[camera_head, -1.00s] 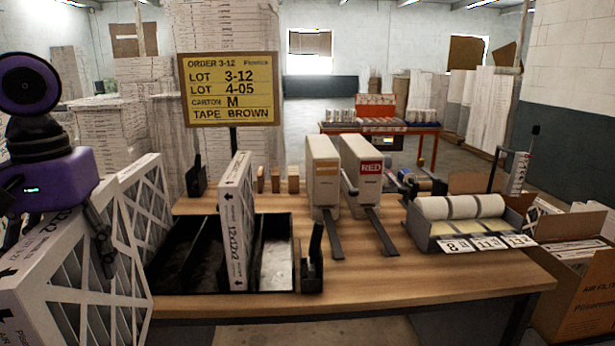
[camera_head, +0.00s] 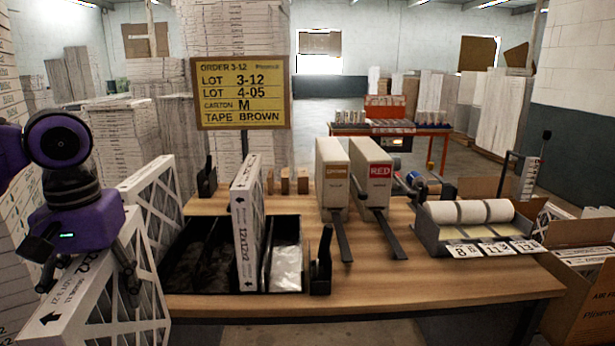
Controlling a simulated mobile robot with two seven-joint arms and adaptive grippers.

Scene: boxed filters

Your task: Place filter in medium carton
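My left gripper (camera_head: 88,275), purple with dark fingers, points down over the top edge of a white-framed filter (camera_head: 85,290) at the lower left. One finger lies along the filter's lattice face and the other is at its far left side. I cannot tell whether they press on it. Another white filter (camera_head: 162,205) stands behind it. A filter marked 12x12x2 (camera_head: 244,222) stands upright in a black divided rack (camera_head: 205,291) on the table. No carton is identifiable as the medium one. My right gripper is out of view.
An order sign (camera_head: 240,92) reads carton M, tape brown. Label rolls (camera_head: 470,212) sit at right. An open carton (camera_head: 590,300) is beside the table's right end. The table front (camera_head: 420,275) is clear.

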